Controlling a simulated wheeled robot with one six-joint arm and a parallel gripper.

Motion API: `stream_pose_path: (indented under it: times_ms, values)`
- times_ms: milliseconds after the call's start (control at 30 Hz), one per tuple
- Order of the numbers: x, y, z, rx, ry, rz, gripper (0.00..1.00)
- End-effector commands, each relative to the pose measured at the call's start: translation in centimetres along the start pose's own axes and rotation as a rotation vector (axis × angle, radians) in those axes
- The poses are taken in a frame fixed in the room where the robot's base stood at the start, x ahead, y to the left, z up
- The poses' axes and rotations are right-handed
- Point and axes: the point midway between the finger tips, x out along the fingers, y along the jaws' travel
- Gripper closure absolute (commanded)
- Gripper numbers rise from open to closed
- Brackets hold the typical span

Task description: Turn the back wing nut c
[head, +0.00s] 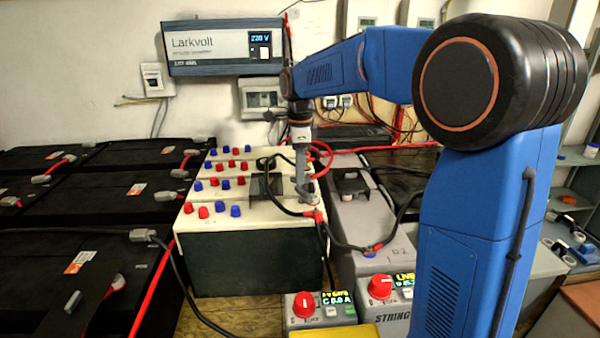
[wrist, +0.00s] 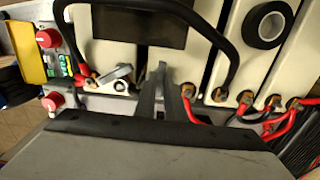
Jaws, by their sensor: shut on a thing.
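My gripper (head: 304,190) reaches down at the right edge of the cream-topped battery block (head: 215,218), near its black cable. In the wrist view my gripper's two grey fingers (wrist: 174,84) point down by the edge of the cream cells, close to the terminal row. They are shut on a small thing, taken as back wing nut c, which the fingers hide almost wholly. A grey lever-like piece (wrist: 122,76) on a pale fitting shows left of the fingers, apart from them. Several copper-coloured terminals (wrist: 219,95) with red leads show to the right.
A black cable (wrist: 70,40) loops close to the fingers. Red leads (wrist: 278,124) crowd the right. Two boxes with red knobs (head: 303,304) stand in front. Black batteries (head: 100,205) fill the left. A grey case (head: 350,215) stands right of the block.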

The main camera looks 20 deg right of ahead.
Motion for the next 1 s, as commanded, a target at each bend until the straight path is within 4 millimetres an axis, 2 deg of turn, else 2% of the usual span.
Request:
stream_pose_path:
  times_ms: [133,167,200,567,767,1000]
  values:
    - [-0.1,-0.1,0.0,0.001,-0.001,-0.004,1.00]
    - [-0.1,-0.1,0.0,0.001,-0.001,-0.004,0.86]
    - [-0.1,-0.1,0.0,0.000,-0.001,-0.003,0.83]
    - [-0.4,-0.1,0.0,0.000,-0.001,-0.002,0.83]
    - [-3.0,-0.1,0.0,0.000,-0.002,-0.005,0.83]
    - [-7.8,-0.1,0.0,0.000,-0.002,-0.005,0.83]
